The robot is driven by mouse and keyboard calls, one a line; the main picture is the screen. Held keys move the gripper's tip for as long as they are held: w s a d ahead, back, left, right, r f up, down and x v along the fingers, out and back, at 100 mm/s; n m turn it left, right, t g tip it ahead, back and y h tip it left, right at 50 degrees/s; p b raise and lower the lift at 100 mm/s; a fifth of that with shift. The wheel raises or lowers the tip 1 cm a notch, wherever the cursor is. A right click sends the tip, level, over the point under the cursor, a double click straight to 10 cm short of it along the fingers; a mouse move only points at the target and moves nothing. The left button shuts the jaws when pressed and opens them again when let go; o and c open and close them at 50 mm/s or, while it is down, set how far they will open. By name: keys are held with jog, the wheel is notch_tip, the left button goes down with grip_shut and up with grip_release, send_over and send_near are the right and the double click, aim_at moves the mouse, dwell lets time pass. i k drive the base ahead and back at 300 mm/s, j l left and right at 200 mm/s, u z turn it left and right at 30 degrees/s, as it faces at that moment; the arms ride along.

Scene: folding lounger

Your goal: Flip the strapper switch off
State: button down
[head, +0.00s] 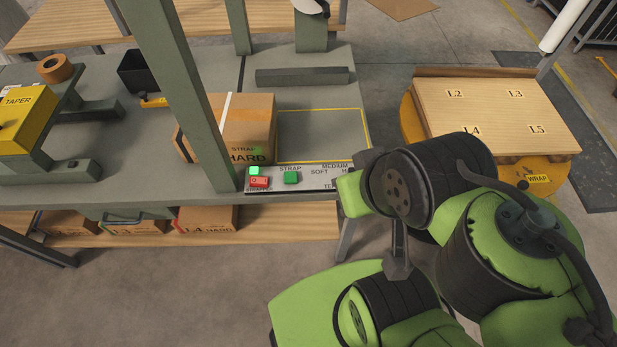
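The strapper's control panel (318,178) runs along the front edge of the grey bench, with labels including STRAP, SOFT, MEDIUM and HARD. At its left end is a red switch (259,182), with a bright green light (254,170) just above it. A green button (291,177) is to the right of the switch. My arm covers the panel's right end. My arm's wrist is to the right of the panel, apart from the red switch. I cannot make out my gripper's fingers.
A cardboard box (248,122) stands behind the panel, beside a green-grey post (185,85). A yellow-outlined area (323,135) on the bench is empty. A yellow taper (24,120) is at the left. A wooden board (495,110) lies on the yellow wrap station (540,178) at the right.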

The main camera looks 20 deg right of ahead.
aim_at(255, 181)
jog(key=i+j+u, duration=0.3)
jog(key=j, duration=0.2)
jog(key=i+j+u, duration=0.35)
jog(key=j, duration=0.15)
jog(key=k, duration=0.05)
